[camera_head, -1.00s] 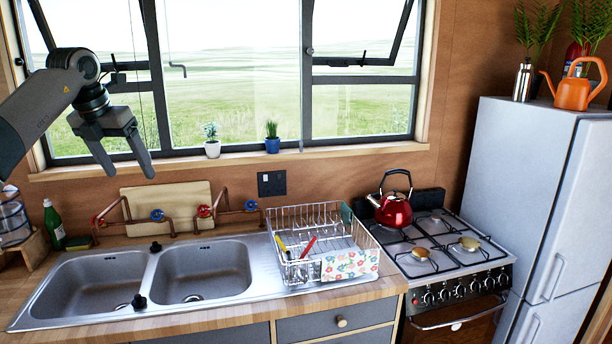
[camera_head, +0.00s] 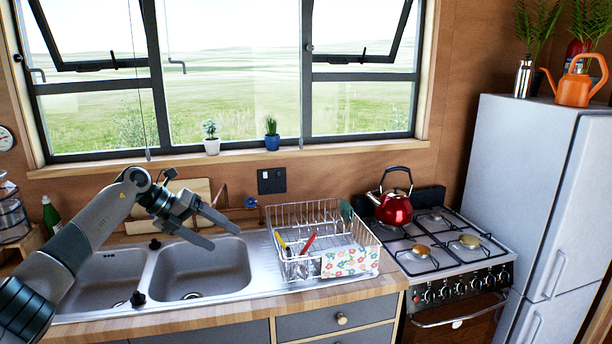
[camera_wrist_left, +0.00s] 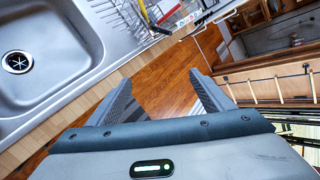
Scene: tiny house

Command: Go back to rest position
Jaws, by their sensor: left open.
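My left gripper (camera_head: 226,231) is open and empty. In the head view it hangs above the right sink basin (camera_head: 205,270), with its fingers pointing right toward the dish rack (camera_head: 312,240). In the left wrist view the two fingers of the gripper (camera_wrist_left: 168,95) are spread, with wooden floor (camera_wrist_left: 165,85) showing between them and nothing held. My right gripper is in no view.
A red kettle (camera_head: 394,207) stands on the stove (camera_head: 440,250). The fridge (camera_head: 530,180) is at the right. Two small potted plants (camera_head: 272,135) stand on the window sill.

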